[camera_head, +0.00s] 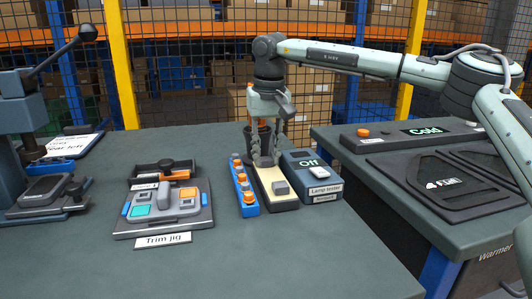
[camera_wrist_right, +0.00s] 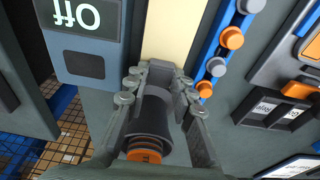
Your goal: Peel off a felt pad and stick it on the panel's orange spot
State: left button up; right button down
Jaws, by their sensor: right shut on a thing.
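The cream strip (camera_head: 262,176) lies on a dark base, with one grey felt pad (camera_head: 281,187) at its near end. My right gripper (camera_head: 263,163) points down at the strip's far end. Its fingers are shut on a small grey felt pad, mostly hidden by the fingertips; the fingertips also show over the strip's end in the wrist view (camera_wrist_right: 160,72). The light grey panel (camera_head: 165,200) sits in the trim jig (camera_head: 180,219) to the left. My left gripper is out of view.
A blue rack (camera_head: 243,190) with orange and grey knobs stands left of the strip. The lamp tester (camera_head: 310,172), reading Off, stands right of it. A lever press (camera_head: 40,150) stands far left. The front table area is clear.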

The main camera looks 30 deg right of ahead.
aim_at(266, 159)
jog(key=shift+r, duration=0.2)
dwell(0.3)
jog(key=shift+r+p, duration=1)
jog(key=shift+p, duration=0.1)
jog(key=shift+r, duration=1.95)
